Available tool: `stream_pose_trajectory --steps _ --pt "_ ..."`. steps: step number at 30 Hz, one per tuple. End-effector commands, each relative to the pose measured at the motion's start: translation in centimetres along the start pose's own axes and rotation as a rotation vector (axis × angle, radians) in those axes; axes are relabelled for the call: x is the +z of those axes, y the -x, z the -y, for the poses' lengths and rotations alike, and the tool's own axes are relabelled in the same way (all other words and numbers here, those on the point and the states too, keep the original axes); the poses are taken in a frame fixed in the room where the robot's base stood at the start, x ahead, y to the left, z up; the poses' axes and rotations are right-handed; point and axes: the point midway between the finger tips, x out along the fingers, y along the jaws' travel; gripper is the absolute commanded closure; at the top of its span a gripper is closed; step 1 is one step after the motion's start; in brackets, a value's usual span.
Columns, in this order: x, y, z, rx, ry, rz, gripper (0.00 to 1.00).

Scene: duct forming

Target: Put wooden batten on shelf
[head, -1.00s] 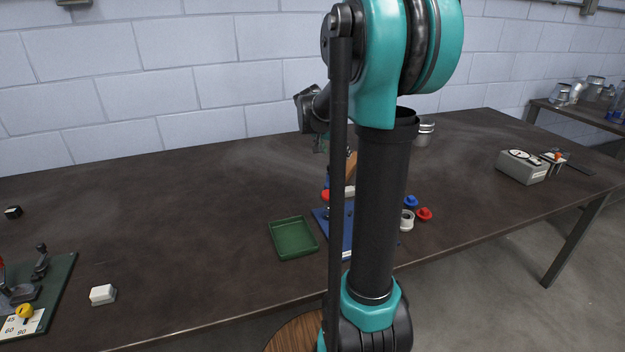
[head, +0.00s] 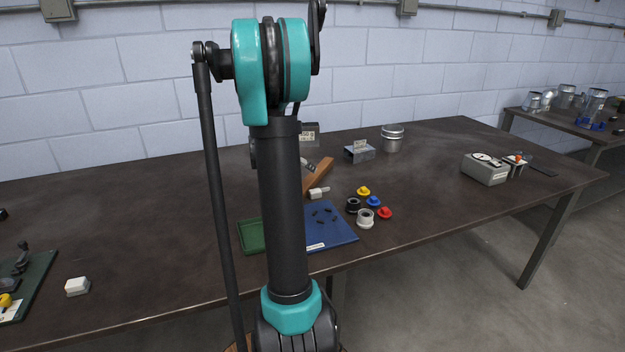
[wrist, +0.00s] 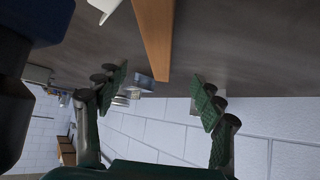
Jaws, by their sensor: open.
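The wooden batten (head: 318,177) is an orange-brown bar in the head view, just right of my arm at the far edge of the blue board (head: 335,236). My arm hides its left part. In the wrist view the batten (wrist: 155,38) comes down from the top edge and ends between and beyond the two fingers. My gripper (wrist: 160,85) is open, with its green ridged pads wide apart on either side of the batten's end and touching neither side. I cannot make out which thing is the shelf.
A green tray (head: 250,238) is partly behind my arm. Black, white, yellow, blue and red round parts (head: 373,201) stand right of the board. A grey block (head: 360,151) and a metal can (head: 392,138) stand behind. A gauge box (head: 485,168) is at right.

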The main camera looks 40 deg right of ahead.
Motion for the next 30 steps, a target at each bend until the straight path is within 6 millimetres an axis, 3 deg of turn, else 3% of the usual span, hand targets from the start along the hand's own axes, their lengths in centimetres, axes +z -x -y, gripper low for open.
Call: stream_pose_trajectory --steps 6,14,24,30 --pt "0.0 -3.5 0.0 0.000 0.000 0.000 0.32" --pt "0.0 -5.0 0.0 0.000 0.001 0.000 0.32" --pt "0.0 -9.6 0.0 0.000 0.001 -0.001 0.32" --pt "0.0 -10.2 0.0 -0.001 0.001 0.000 0.32"
